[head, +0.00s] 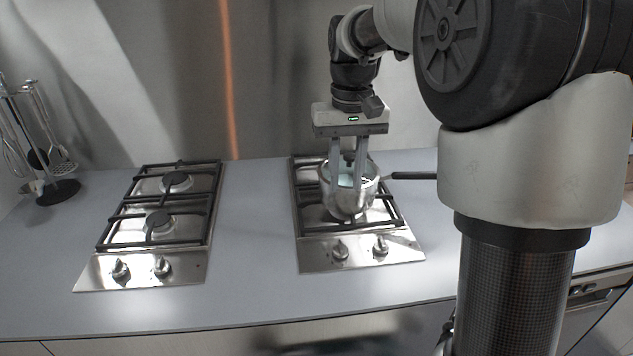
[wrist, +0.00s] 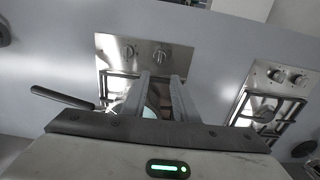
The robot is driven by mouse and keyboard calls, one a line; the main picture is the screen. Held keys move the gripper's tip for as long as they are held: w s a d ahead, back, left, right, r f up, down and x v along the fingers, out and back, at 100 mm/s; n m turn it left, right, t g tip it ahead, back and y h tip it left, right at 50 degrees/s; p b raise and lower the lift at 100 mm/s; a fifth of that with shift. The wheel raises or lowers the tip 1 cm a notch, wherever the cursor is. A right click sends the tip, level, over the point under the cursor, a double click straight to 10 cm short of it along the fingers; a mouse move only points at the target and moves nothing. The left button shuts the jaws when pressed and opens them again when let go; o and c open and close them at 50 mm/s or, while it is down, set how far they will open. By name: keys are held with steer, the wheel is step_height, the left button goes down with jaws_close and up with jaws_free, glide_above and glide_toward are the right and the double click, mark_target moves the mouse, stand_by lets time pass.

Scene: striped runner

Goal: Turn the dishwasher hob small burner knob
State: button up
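Two steel gas hobs are set in the grey counter. The right hob (head: 317,256) has two knobs on its front panel, a left one (head: 340,249) and a right one (head: 380,246). The left hob (head: 92,277) also has two knobs, (head: 121,270) and (head: 162,266). In the wrist view the right hob's knobs (wrist: 128,52) (wrist: 160,57) lie past my fingertips. My gripper (head: 347,184) points down with its fingers apart and empty, over a pot on the right hob, behind the knobs. It also shows in the wrist view (wrist: 161,75). Whether the fingertips are inside the pot is unclear.
The steel pot (head: 349,203) stands on the right hob's grate, its dark handle (head: 412,176) pointing right. A utensil stand (head: 58,192) is at the far left. The counter (head: 250,230) between the hobs is clear. The wall is close behind.

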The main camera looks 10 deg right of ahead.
mark_target(341, 246)
step_height(341, 246, down, 17)
steer(key=b, duration=0.2)
steer(key=shift+w+f+b, duration=0.15)
steer(key=shift+f+b, duration=0.05)
steer(key=shift+b, duration=0.2)
